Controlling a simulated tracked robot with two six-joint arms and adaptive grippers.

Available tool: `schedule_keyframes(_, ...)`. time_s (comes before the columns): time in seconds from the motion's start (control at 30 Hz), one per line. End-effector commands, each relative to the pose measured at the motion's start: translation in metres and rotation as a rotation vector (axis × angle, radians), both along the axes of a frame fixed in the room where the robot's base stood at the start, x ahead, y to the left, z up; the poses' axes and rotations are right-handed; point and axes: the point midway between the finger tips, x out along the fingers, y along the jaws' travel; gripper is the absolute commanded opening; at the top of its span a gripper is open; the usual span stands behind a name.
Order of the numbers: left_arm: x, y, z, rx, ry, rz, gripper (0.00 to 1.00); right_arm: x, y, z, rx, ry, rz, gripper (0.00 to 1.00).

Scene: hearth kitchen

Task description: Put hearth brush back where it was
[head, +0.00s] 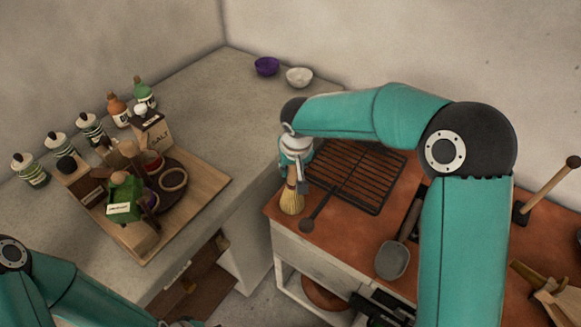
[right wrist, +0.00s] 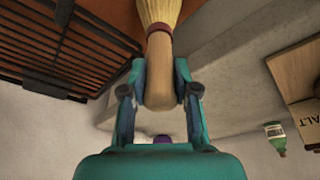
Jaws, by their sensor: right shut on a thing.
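The hearth brush (head: 291,202) has pale straw bristles and a wooden handle. In the head view its bristles point down at the front left corner of the red-brown hearth top (head: 285,215). I cannot tell whether they touch it. My right gripper (head: 297,172) is shut on the handle from above. The right wrist view shows the wooden handle (right wrist: 159,85) between the fingers of my right gripper (right wrist: 160,95), with a dark red band below the bristles. My left arm shows at the lower left of the head view; its gripper is outside the picture.
A black grill rack (head: 358,175) lies on the hearth top, close to the brush. The grey counter (head: 235,120) at left carries a wooden board (head: 210,185) with jars and boxes.

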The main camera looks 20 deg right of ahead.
Motion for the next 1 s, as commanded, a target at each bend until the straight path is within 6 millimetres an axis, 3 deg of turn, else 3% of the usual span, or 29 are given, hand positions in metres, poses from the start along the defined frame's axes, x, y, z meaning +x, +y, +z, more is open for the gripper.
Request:
schedule_keyframes(0.3,0.0,0.0,-0.003,0.0,0.0,0.0,0.53,0.0,0.0,-0.002,0.0,-0.001,-0.001,0.0)
schedule_keyframes(0.33,0.0,0.0,-0.003,0.0,0.0,0.0,0.53,0.0,0.0,-0.003,0.0,-0.001,-0.001,0.31)
schedule_keyframes(0.47,0.0,0.0,-0.002,0.0,0.0,0.0,0.53,0.0,0.0,-0.002,0.0,-0.001,-0.001,0.53)
schedule_keyframes(0.8,0.0,0.0,0.0,0.0,0.0,0.0,0.53,0.0,0.0,0.0,0.0,0.0,-0.001,0.55)
schedule_keyframes(1.0,0.0,0.0,-0.002,0.0,0.0,0.0,0.53,-0.004,0.0,0.016,0.0,-0.005,-0.002,0.55)
